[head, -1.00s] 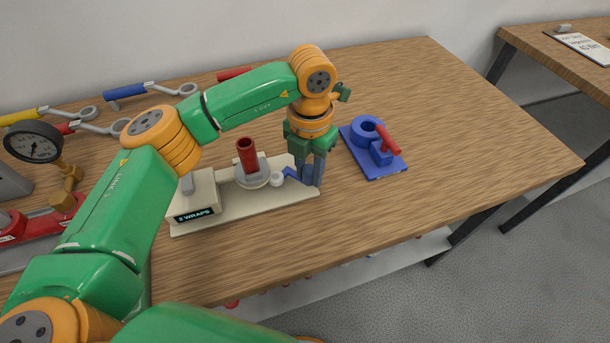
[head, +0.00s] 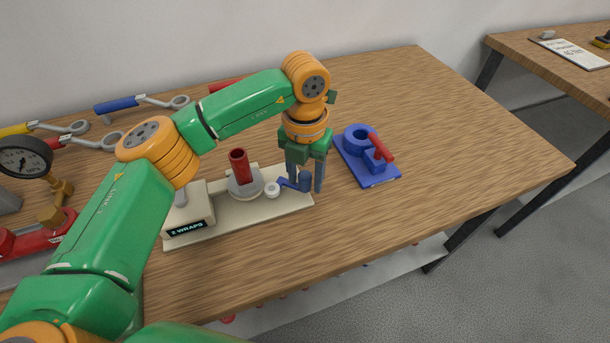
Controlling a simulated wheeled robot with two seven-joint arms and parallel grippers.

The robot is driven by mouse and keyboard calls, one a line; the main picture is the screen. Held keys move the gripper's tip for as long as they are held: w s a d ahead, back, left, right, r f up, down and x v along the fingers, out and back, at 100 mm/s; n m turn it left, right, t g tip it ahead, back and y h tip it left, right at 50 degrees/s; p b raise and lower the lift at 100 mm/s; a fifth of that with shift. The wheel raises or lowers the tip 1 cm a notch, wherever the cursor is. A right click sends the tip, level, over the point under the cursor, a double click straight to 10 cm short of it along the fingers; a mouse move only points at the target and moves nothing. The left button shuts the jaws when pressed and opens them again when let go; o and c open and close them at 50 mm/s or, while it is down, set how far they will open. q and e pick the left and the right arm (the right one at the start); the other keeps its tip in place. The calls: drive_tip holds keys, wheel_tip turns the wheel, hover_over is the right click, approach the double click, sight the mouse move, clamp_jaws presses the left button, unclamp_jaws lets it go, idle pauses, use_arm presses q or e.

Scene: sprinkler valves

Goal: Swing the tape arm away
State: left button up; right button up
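The taping stand is a cream base (head: 240,215) labelled "2 WRAPS". A red upright pipe (head: 239,166) stands in a grey round holder on it. The tape arm (head: 288,184) is a short blue bar with a white roll (head: 272,190) at its left end, close to the holder, and a blue upright knob (head: 305,182) at its right end. My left gripper (head: 306,187) points down over the base's right end. Its fingers are apart on either side of the knob, with a gap showing. My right gripper is not in view.
A blue fixture (head: 368,165) with a red handle stands right of the stand. Several wrenches (head: 130,103) lie along the back left. A pressure gauge (head: 24,162) and red vise (head: 40,235) are at the left. The table's right side is clear.

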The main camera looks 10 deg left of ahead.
use_arm(q)
drive_tip(key=shift+o, duration=0.2)
wheel_tip(320, 180, up, 7)
drive_tip(key=shift+r+b, duration=0.1)
drive_tip(key=shift+b, duration=0.35)
